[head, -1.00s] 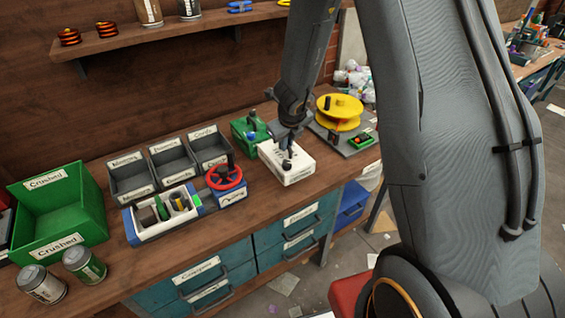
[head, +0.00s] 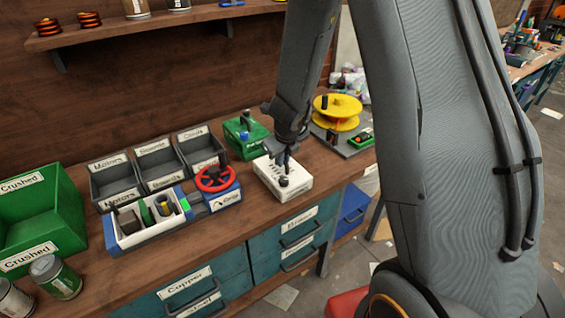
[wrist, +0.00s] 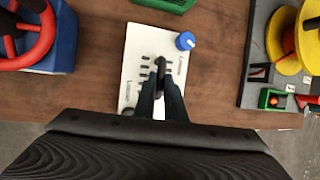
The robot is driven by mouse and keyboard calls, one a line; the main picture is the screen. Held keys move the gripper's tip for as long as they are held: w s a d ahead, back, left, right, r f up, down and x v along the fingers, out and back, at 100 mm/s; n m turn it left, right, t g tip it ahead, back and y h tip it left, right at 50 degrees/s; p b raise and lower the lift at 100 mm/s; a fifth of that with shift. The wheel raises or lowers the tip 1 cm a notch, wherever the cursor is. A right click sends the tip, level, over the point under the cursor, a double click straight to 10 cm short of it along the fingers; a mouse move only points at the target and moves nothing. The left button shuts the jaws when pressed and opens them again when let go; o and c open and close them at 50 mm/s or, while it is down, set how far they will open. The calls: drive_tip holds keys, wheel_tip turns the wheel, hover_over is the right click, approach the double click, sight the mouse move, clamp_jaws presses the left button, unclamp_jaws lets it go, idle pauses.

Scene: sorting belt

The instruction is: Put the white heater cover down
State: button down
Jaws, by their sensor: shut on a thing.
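The white heater cover (head: 282,182) is a flat white box with dark slots and small print. In the head view it is at the bench's front edge, right of the red wheel. In the wrist view the cover (wrist: 141,48) lies level below my gripper, with a blue knob (wrist: 185,41) at its upper right corner. My gripper (head: 284,165) is shut on the dark handle on top of the cover; the fingers (wrist: 160,88) meet there in the wrist view. I cannot tell whether its underside touches the wooden bench (head: 240,220). My gripper hides the cover's near end.
A red wheel on a blue base (head: 214,180) stands left of the cover, and a green box (head: 243,137) behind it. A yellow spool stand (head: 337,110) is behind right. Bench shows bare between these, with the front edge close by.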

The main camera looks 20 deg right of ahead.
drive_tip(key=shift+f, duration=0.15)
drive_tip(key=c, duration=1.8)
unclamp_jaws()
drive_tip(key=s+a+r+n+y+p, duration=0.1)
drive_tip(key=s+r+n+p, duration=0.3)
drive_tip(key=r, duration=0.3)
drive_tip(key=s+a+r+n+p, duration=0.1)
drive_tip(key=s+r+n+p, duration=0.3)
drive_tip(key=r, duration=0.4)
drive_tip(key=s+r+n, duration=0.1)
drive_tip(key=s+n, duration=0.4)
drive_tip(key=n, duration=0.3)
drive_tip(key=s+d+r+n+g, duration=0.1)
drive_tip(key=s+r+n, duration=0.1)
drive_tip(key=s+n, duration=0.3)
drive_tip(key=s+r+n+g, duration=0.1)
drive_tip(key=s+n, duration=0.4)
drive_tip(key=n, duration=0.6)
drive_tip(key=shift+s+d+r, duration=0.25)
drive_tip(key=shift+d+r, duration=0.1)
drive_tip(key=shift+r, duration=0.25)
